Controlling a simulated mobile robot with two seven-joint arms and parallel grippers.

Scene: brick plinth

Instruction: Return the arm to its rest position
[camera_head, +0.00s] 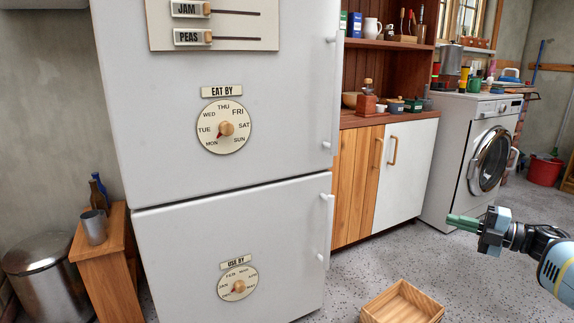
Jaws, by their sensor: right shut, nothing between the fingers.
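My right gripper (464,222) is at the right of the head view, pointing left over the open floor. Its green fingers are together with nothing between them, and it touches nothing that I can see. My right arm (545,250) comes in from the right edge. My left gripper is not in view.
A white fridge (285,215) with dials fills the centre left. A wooden cabinet (357,180) and a washing machine (455,150) stand behind the gripper. A wooden crate (405,304) lies on the floor at the bottom. A wooden stool (105,245) and bin (40,262) are at left.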

